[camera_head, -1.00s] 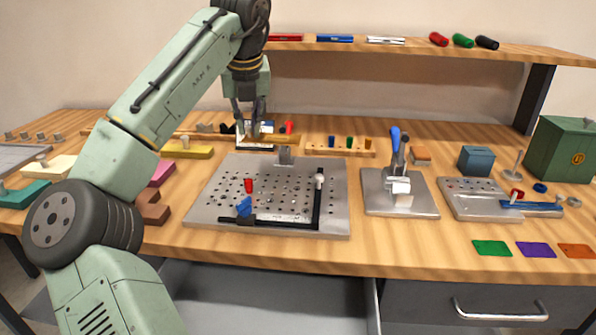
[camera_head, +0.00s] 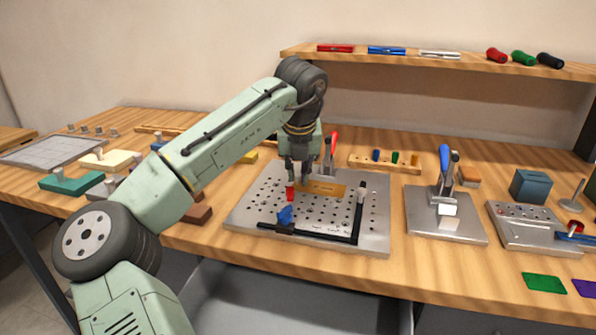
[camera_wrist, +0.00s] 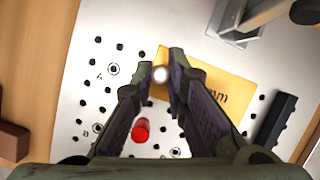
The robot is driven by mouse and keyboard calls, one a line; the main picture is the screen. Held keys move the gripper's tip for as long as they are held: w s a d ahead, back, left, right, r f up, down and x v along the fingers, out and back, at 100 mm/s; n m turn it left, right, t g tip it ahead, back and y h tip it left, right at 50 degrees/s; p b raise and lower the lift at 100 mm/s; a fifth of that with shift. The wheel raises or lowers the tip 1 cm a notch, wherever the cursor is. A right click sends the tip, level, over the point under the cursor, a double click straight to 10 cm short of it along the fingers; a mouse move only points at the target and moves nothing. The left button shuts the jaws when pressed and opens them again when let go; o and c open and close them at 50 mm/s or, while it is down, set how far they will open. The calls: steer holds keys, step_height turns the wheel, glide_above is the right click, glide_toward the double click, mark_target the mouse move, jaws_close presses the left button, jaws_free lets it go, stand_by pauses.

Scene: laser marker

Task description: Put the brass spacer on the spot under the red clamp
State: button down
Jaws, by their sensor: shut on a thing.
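The brass spacer (camera_head: 322,188) is a flat yellow plate; in the wrist view (camera_wrist: 228,92) it shows part of a printed "mm". My gripper (camera_head: 300,182) is shut on it, with a pale round knob between the fingertips in the wrist view (camera_wrist: 161,76). I hold the spacer over the grey perforated plate (camera_head: 245,215); the gap below is hard to judge.
A red pin (camera_head: 290,192) stands in the plate beside my gripper. A blue piece (camera_head: 285,215) and black L-shaped fence (camera_head: 310,236) are at the plate's front. A blue-handled clamp (camera_head: 446,165) stands on a separate base to the right.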

steer(key=c, duration=1.6)
jaws_free()
steer(key=v, duration=1.2)
